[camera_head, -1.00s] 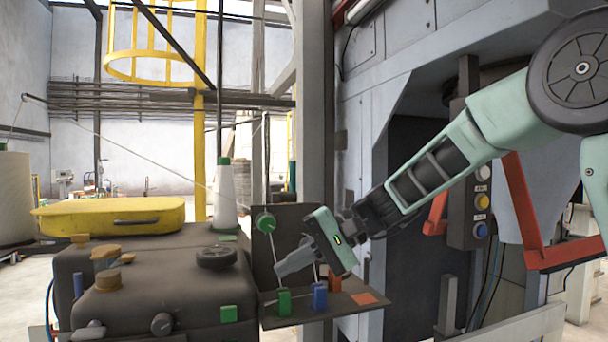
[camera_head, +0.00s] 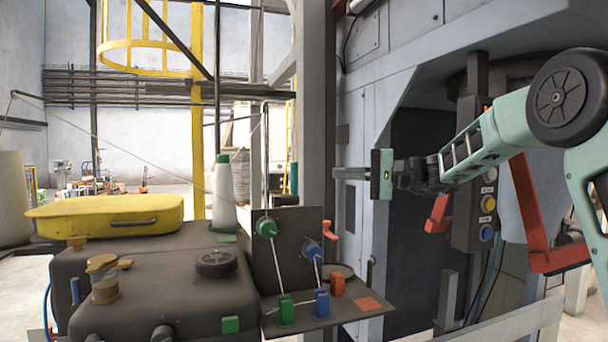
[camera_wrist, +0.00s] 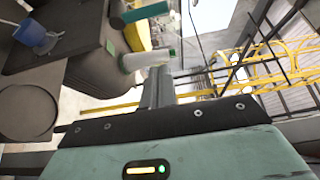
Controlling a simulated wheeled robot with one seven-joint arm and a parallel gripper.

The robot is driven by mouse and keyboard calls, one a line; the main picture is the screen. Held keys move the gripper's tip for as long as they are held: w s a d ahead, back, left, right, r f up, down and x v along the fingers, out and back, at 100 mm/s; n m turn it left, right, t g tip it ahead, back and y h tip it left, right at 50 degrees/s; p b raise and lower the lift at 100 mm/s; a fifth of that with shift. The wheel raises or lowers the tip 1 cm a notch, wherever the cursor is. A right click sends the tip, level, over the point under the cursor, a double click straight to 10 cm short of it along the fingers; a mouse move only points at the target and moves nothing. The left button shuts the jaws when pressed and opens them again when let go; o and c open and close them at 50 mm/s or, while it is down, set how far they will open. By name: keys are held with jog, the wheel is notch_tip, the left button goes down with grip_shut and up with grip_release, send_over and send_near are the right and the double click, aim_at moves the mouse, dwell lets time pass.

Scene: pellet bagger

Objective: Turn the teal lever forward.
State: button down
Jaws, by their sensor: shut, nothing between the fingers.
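I cannot pick out a clearly teal lever. The closest in colour is a green knob (camera_head: 266,227) on an upright dark panel (camera_head: 262,258), with a thin pale rod running down to a green block (camera_head: 286,308). Beside it a blue knob (camera_head: 312,249) has a similar rod to a blue block (camera_head: 321,304). An orange hook-like piece (camera_head: 329,229) is at the panel's right edge. My gripper (camera_head: 338,173) is shut and empty, above and right of the panel, fingers pointing left. In the wrist view its fingers (camera_wrist: 158,88) are together, with a teal-green cylinder (camera_wrist: 145,12) beyond.
A dark shelf (camera_head: 350,308) below the panel carries an orange block (camera_head: 338,284). A grey post (camera_head: 312,120) stands behind the panel. Open air surrounds my fingers.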

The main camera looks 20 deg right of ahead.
jog(key=shift+a, duration=0.1)
jog(key=w+a+p, duration=0.1)
jog(key=a+p, duration=0.6)
jog(key=a, duration=0.2)
jog(key=shift+a, duration=0.15)
jog(key=shift+f+b, duration=0.25)
jog(key=shift+b, duration=0.75)
jog(key=shift+s+r+n+y+b, duration=0.2)
jog(key=shift+n+y+b, duration=0.25)
jog(key=shift+b, duration=0.95)
